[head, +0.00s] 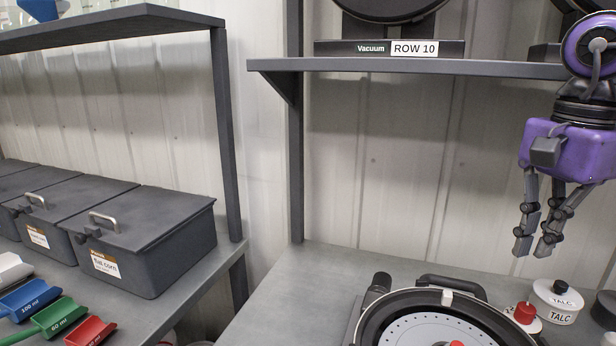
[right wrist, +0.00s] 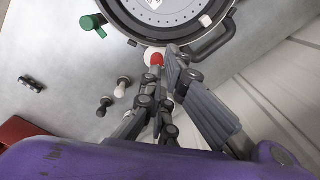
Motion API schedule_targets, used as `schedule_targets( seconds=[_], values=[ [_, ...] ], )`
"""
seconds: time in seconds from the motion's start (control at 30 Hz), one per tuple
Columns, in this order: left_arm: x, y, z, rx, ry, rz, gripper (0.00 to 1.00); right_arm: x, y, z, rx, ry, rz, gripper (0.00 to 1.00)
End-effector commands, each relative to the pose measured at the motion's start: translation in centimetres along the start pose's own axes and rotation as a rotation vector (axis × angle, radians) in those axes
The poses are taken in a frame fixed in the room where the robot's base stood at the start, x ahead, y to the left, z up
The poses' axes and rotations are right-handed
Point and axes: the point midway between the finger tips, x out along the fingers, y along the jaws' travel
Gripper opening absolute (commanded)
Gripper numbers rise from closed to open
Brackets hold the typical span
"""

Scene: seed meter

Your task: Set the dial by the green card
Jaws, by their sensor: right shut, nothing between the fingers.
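The round seed meter (head: 372,322) stands at the bottom of the head view, cut off by the frame, with a pale perforated disc (head: 420,330) inside a dark rim. It also shows at the top of the right wrist view (right wrist: 207,33), with a green knob (right wrist: 93,25) beside its rim. I cannot make out a dial scale or a green card. My right gripper (head: 536,249) is shut and empty, pointing down above and behind the meter's right side. In the right wrist view its fingers (right wrist: 172,62) overlap the meter's edge. My left gripper is out of view.
A white TALC pot (head: 557,303) and a red-knobbed pot (head: 525,316) stand right of the meter. A shelf (head: 400,67) with a "Vacuum ROW 10" label (head: 390,48) hangs above. Lidded bins (head: 150,250) and coloured scoops (head: 60,315) are on the left bench.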

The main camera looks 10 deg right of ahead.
Motion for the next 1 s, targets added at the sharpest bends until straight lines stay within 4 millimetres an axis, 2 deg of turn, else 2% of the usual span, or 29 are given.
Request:
schedule_targets(
  seconds=[0.03, 0.13, 0.3, 0.4, 0.57, 0.77, 1.0],
  values=[
    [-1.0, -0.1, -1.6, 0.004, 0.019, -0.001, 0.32, 0.0, 0.6, 0.3, -0.063, 0.02, -0.003, 0.0],
    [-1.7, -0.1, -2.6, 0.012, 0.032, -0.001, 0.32, 1.8, 1.3, 0.4, -0.203, 0.089, -0.009, 0.0],
    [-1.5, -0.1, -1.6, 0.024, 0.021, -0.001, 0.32, 4.2, 1.6, 0.6, -0.389, 0.192, -0.024, 0.0],
    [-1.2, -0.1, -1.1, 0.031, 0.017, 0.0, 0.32, 4.8, 1.4, 0.3, -0.441, 0.231, -0.031, 0.0],
    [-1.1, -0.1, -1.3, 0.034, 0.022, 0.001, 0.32, 5.7, 1.3, 0.1, -0.459, 0.235, -0.031, 0.0],
    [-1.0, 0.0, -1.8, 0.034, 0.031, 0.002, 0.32, 8.3, 1.4, 0.2, -0.459, 0.233, -0.028, 0.0],
    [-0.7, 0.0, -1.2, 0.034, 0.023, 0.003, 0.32, 10.9, 1.5, 0.2, -0.456, 0.234, -0.029, 0.0]
  ],
)
